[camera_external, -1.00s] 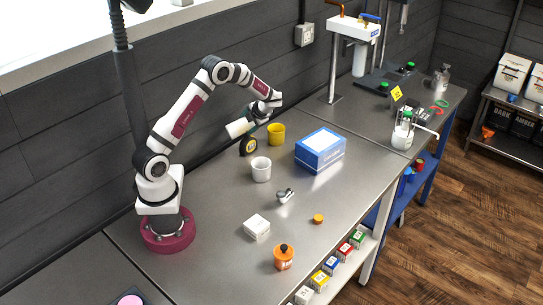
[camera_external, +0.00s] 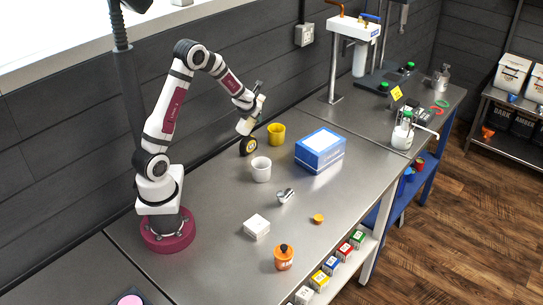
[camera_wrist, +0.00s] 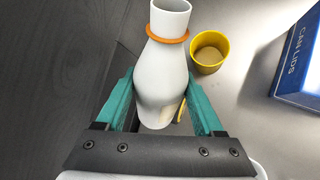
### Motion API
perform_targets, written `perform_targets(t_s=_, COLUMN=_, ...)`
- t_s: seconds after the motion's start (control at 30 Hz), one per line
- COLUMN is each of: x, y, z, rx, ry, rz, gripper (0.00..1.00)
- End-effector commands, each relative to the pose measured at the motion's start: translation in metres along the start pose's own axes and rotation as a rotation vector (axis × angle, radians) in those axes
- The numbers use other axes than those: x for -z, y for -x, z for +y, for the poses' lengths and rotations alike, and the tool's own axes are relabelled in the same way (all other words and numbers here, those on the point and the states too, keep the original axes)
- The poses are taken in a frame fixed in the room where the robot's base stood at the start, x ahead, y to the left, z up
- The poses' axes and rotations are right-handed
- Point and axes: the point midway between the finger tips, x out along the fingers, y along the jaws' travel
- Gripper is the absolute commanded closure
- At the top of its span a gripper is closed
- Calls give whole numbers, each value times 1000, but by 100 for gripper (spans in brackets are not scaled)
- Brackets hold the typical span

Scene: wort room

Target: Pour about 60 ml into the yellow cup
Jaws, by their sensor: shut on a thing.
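My gripper (camera_external: 252,112) is shut on a white bottle (camera_external: 245,126), whose neck carries an orange ring in the wrist view (camera_wrist: 160,75). The teal fingers press on both sides of its body. In the external view the bottle is held above the table, leaning, just left of the yellow cup. The yellow cup (camera_external: 277,133) stands upright on the table. In the wrist view the yellow cup (camera_wrist: 198,66) sits right of the bottle neck and has a tan content in it. The level inside the bottle is hidden.
A black-and-yellow round object (camera_external: 248,146) stands below the bottle. A white cup (camera_external: 261,169) is in front of it. A blue box (camera_external: 320,150) lies right of the yellow cup. A metal item (camera_external: 285,196) and white box (camera_external: 257,227) lie nearer. The wall runs close behind.

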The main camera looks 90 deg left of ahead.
Motion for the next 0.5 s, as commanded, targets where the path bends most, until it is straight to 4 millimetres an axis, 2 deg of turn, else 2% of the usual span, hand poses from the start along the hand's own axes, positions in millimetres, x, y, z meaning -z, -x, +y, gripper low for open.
perform_targets(t_s=0.5, x=-5, y=0, z=9, rx=71, ry=201, rz=-254, gripper=99)
